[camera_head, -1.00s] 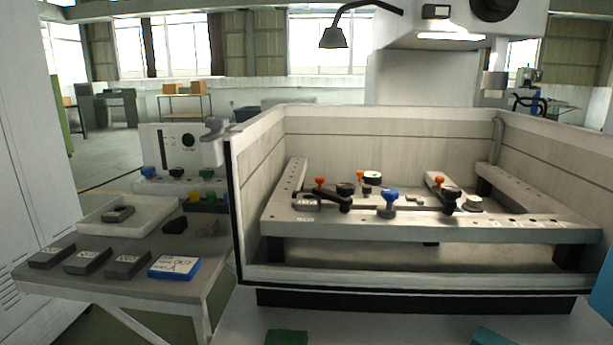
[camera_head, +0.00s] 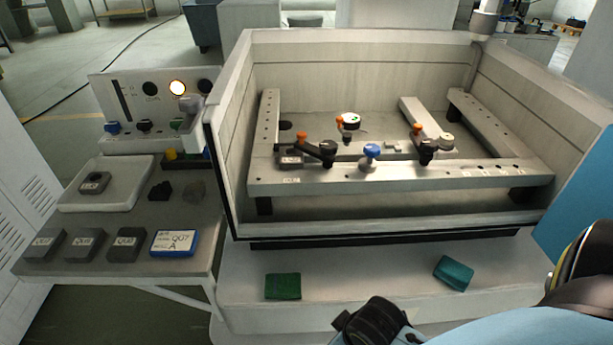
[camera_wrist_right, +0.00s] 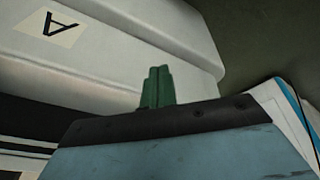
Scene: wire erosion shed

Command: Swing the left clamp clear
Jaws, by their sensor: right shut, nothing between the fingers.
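The left clamp (camera_head: 316,148) is a black bar with an orange knob at one end and a black knob at the other. It lies slantwise on the left part of the front rail (camera_head: 400,174). The right clamp (camera_head: 426,148), also black with an orange knob, sits further right. A blue knob (camera_head: 371,152) stands between them. My right gripper (camera_wrist_right: 157,88) shows in the right wrist view as two green fingers, together and empty, away from the clamps. The head view does not clearly show its fingertips. My left gripper is in no view.
Pale tank walls (camera_head: 225,150) surround the rails. Green (camera_head: 283,286) and teal (camera_head: 453,272) blocks lie on the front ledge. At left, a side table (camera_head: 75,268) holds a white tray (camera_head: 70,200), grey blocks and a blue-edged card (camera_head: 173,243). A control box (camera_head: 150,95) stands behind.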

